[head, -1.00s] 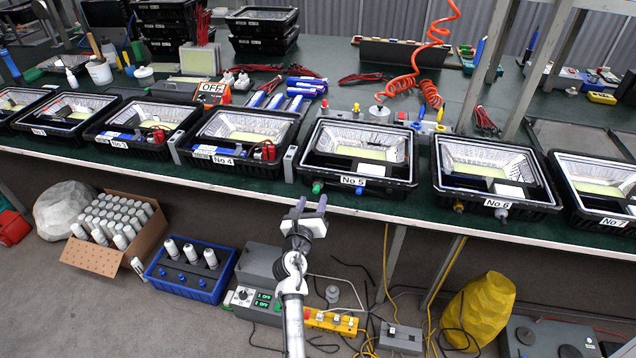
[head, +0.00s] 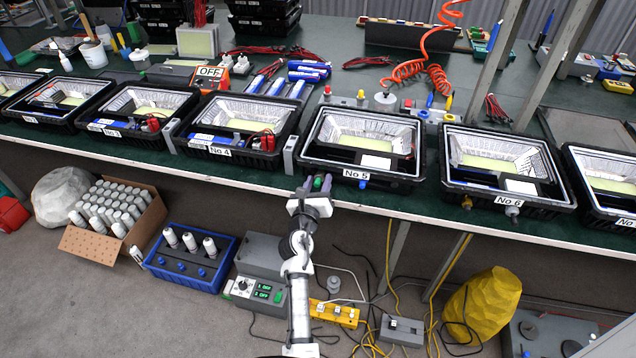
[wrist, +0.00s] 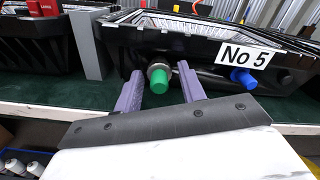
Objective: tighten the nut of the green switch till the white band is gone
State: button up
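The green switch (wrist: 160,84) sticks out of the front wall of the black housing marked No 5 (head: 358,178). In the wrist view a metal nut (wrist: 157,69) sits behind its green cap, against the housing. A pale ring shows at the nut, but I cannot tell clearly whether it is the white band. My gripper (wrist: 160,88) is open, one purple finger on each side of the green cap, with gaps visible on both sides. In the head view my gripper (head: 318,184) is at the housing's lower left front and largely hides the switch.
A blue switch (wrist: 243,77) sits right of the green one, below the No 5 label (wrist: 246,56). A grey block (wrist: 87,45) stands left of the housing. Housing No 4 (head: 222,152) and housing No 6 (head: 508,201) flank it along the green bench edge.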

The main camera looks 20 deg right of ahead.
jog(key=c, duration=0.8)
jog(key=shift+m, duration=0.4)
jog(key=m, duration=0.4)
jog(key=shift+m, duration=0.4)
jog(key=shift+w+a+m+b, duration=0.1)
jog(key=shift+m+b, duration=0.6)
jog(key=shift+m, duration=1.9)
jog(key=shift+r, duration=0.1)
jog(key=o, duration=1)
